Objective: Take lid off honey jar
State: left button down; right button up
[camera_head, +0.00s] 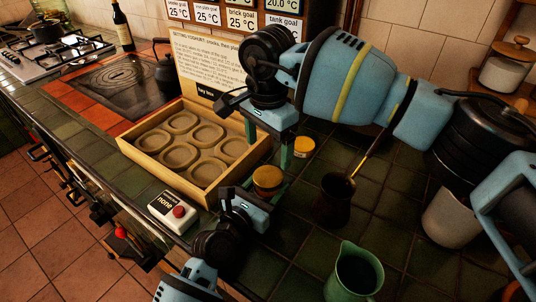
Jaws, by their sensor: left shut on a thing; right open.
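A small round jar (268,178) with an amber top and brownish side stands on the green tiled counter, right of the wooden tray. It appears to be the honey jar; whether a lid is on it is hard to tell. My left gripper (264,193) comes from below and is shut on this jar. My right gripper (286,150) points down from above, open, just behind the jar and apart from its top. A second small round thing (304,147), yellow on top with a pale side, sits right beside the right gripper; I cannot tell whether it is a lid or another jar.
A wooden tray with oval moulds (190,195) lies left of the jar. A white box with a red button (174,211) is at the counter edge. A dark pot with a handle (333,203) and a green jug (352,272) stand to the right. A sign board (205,65) stands behind.

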jog(key=m, duration=0.9)
jog(key=shift+m, duration=0.4)
jog(key=m, duration=0.4)
jog(key=shift+m, duration=0.4)
jog(key=m, duration=0.4)
jog(key=shift+m, duration=0.3)
jog(key=m, duration=0.4)
jog(key=shift+m, duration=0.4)
jog(key=m, duration=0.4)
jog(key=shift+m, duration=0.4)
jog(key=m, duration=0.4)
jog(key=shift+m, duration=0.3)
jog(key=m, duration=0.4)
